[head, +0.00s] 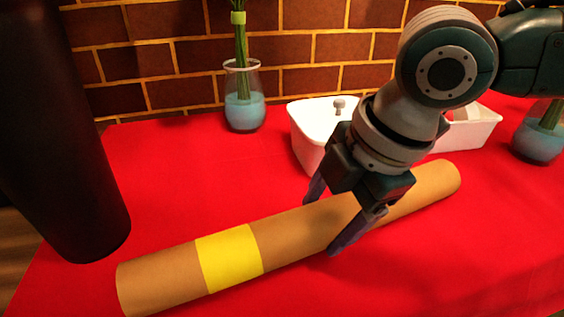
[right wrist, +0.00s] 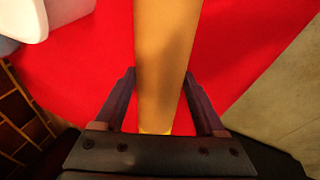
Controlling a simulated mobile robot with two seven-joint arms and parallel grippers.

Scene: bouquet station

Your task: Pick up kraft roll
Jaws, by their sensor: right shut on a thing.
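The kraft roll (head: 300,228) is a long brown tube with a yellow band (head: 229,257). It lies slantwise across the red table, from the front left to the back right. My right gripper (head: 328,222) comes down over its middle, right of the band, with one finger on each side, and is shut on it. In the right wrist view the roll (right wrist: 166,60) runs between the two fingers (right wrist: 160,108), with a sliver of yellow near the palm. The roll appears to rest on the table. My left gripper is not in view.
A glass vase (head: 244,105) with green stems stands behind the roll. A white container (head: 315,125) with a knob and a white tray (head: 477,132) are behind my right gripper. Another vase (head: 538,142) stands at the right edge. A brick wall (head: 160,55) closes the back.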

